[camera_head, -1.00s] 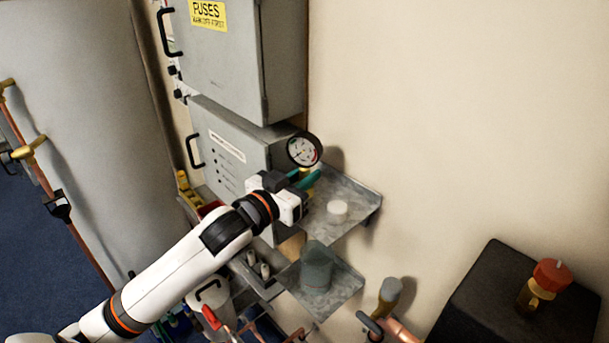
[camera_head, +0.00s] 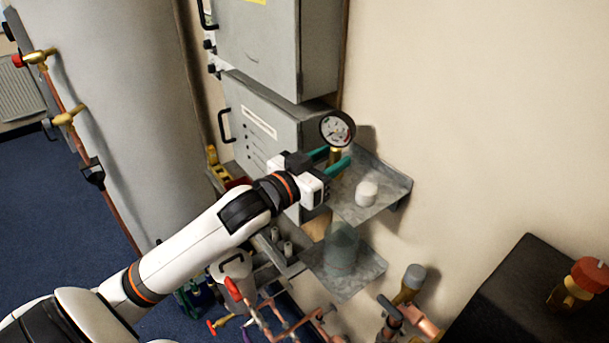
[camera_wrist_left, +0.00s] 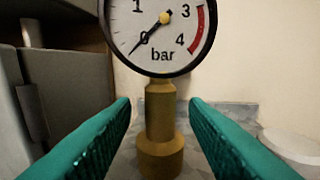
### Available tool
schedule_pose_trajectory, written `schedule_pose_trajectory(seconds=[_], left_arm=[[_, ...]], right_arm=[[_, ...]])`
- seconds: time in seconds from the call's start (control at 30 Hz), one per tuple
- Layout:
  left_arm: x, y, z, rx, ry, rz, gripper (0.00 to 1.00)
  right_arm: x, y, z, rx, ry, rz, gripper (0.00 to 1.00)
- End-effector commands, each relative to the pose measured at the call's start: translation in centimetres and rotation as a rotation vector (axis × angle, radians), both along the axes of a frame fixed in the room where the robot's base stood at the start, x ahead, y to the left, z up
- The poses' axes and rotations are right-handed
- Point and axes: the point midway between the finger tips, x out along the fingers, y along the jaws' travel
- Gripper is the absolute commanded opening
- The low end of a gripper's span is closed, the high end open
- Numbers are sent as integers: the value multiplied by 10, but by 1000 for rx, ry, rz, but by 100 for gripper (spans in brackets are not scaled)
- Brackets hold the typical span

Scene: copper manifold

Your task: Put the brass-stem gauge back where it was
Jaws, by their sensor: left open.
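The brass-stem gauge (camera_head: 337,128) has a round white dial with a black rim. It stands upright at the left side of the upper metal shelf (camera_head: 385,182). My left gripper (camera_head: 333,158) has its teal fingers open, one on each side of the brass stem. In the left wrist view the stem (camera_wrist_left: 160,125) sits between the fingers with a gap on both sides, and the needle points near 0. The foot of the gauge is partly hidden in the head view. My right gripper is not in view.
A white round piece (camera_head: 367,193) sits on the same shelf, right of the gauge. A lower shelf (camera_head: 350,283) carries a translucent container (camera_head: 341,248). Grey cabinets (camera_head: 270,120) stand close on the left. Copper pipes (camera_head: 290,318) run below.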

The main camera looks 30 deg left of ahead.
Motion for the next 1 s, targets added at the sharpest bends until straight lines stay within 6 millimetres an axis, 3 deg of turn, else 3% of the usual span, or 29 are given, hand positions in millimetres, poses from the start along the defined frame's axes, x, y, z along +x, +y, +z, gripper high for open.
schedule_pose_trajectory(seconds=[0.17,0.37,0.4,0.6,1.0], left_arm=[[-40,7,-6,3,4,-2,41],[-73,14,0,0,6,0,41],[-75,15,6,-4,9,0,41],[-90,18,4,-4,5,-1,41],[-98,20,0,1,0,0,41]], right_arm=[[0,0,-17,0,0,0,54],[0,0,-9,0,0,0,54],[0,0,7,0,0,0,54],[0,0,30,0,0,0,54],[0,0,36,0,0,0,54]])
